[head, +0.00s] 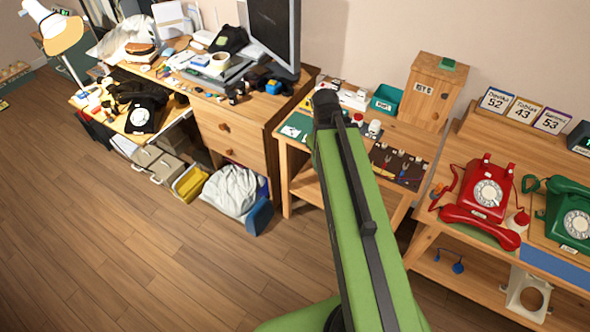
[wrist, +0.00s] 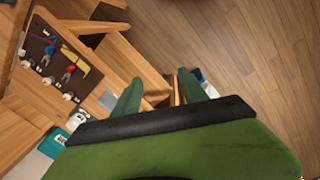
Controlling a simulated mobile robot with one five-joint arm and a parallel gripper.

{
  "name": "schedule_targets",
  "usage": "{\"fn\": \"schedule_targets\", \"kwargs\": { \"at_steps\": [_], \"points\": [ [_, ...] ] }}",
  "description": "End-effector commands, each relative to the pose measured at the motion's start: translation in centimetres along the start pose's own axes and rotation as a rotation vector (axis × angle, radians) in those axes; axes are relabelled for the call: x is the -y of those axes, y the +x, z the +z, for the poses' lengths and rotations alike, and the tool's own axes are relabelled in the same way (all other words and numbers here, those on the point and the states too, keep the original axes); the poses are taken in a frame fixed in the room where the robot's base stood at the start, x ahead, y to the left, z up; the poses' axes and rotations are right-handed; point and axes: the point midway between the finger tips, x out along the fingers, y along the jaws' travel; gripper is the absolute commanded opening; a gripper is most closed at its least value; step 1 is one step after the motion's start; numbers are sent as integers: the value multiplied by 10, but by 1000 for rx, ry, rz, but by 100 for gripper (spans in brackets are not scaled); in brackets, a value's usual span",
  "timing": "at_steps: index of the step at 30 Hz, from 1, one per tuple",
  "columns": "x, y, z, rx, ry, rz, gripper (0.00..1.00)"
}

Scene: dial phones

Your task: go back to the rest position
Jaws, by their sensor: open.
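My green arm reaches up through the middle of the head view, and its end hides my gripper there. In the wrist view my gripper (wrist: 165,92) shows two green fingers, apart, with nothing held between them. Beyond the fingers are a wooden desk edge and the floor. A red dial phone (head: 487,192) stands on the right-hand wooden desk with its handset lying off the cradle in front of it. A green dial phone (head: 572,215) stands to its right, partly cut off. A black dial phone (head: 141,115) stands on the left desk's pull-out board.
A small wooden table (head: 300,186) with a dark tool mat (head: 400,166) and wooden box (head: 432,92) stands beside my arm. A cluttered desk (head: 255,119) with a monitor (head: 272,30) is at the left. Bags and boxes lie beneath it. The wooden floor (head: 90,240) at the front left is clear.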

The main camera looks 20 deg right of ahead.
Motion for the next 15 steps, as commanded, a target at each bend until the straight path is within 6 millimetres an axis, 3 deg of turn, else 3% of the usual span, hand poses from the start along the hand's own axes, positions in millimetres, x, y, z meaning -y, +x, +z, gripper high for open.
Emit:
{"fn": "schedule_targets", "kwargs": {
  "at_steps": [1, 3, 6, 9, 15],
  "points": [
    [43, -4, -13, -10, 26, -22, 51],
    [90, -8, -25, -16, 80, -52, 51],
    [131, -11, -31, -15, 135, -79, 51],
    [146, -13, -33, -14, 160, -89, 51],
    [146, -13, -33, -14, 165, -90, 51]
  ]
}}
